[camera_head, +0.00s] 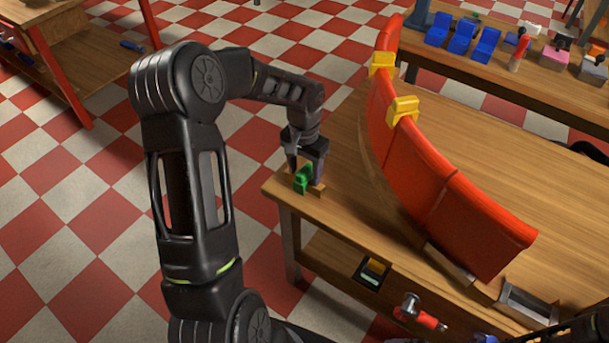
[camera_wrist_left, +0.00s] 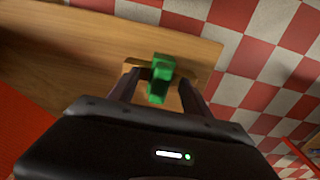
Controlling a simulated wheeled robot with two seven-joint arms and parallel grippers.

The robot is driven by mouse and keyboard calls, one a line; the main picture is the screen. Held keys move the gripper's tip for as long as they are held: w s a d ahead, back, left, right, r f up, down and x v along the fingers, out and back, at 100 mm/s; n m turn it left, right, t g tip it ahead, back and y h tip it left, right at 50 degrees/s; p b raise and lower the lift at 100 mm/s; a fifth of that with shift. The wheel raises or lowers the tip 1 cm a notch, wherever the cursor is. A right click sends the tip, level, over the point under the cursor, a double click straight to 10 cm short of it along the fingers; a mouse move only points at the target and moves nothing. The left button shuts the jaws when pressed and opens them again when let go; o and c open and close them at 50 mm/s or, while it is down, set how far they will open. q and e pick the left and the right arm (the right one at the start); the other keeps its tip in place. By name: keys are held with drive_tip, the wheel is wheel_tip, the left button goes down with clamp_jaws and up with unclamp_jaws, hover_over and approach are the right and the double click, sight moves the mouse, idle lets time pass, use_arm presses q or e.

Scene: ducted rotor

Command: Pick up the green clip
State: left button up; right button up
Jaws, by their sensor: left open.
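The green clip (camera_head: 303,178) stands at the left corner of the wooden table (camera_head: 345,180), by a small wooden block (camera_head: 318,190). My left gripper (camera_head: 306,172) is over it, pointing down, with its fingers on either side of the clip. In the left wrist view the green clip (camera_wrist_left: 159,78) lies between the two spread fingers of my left gripper (camera_wrist_left: 157,84), which is open. I cannot tell whether either finger touches the clip. No fingers of my right gripper show.
A curved red duct section (camera_head: 440,190) with yellow clips (camera_head: 402,108) stands on the table, right of my left gripper. A lower shelf holds a red-handled tool (camera_head: 420,314). A back bench (camera_head: 500,75) carries blue holders (camera_head: 461,36). Checkered floor lies left of the table.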

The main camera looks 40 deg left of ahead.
idle(0.4)
use_arm(q)
clamp_jaws()
idle(0.4)
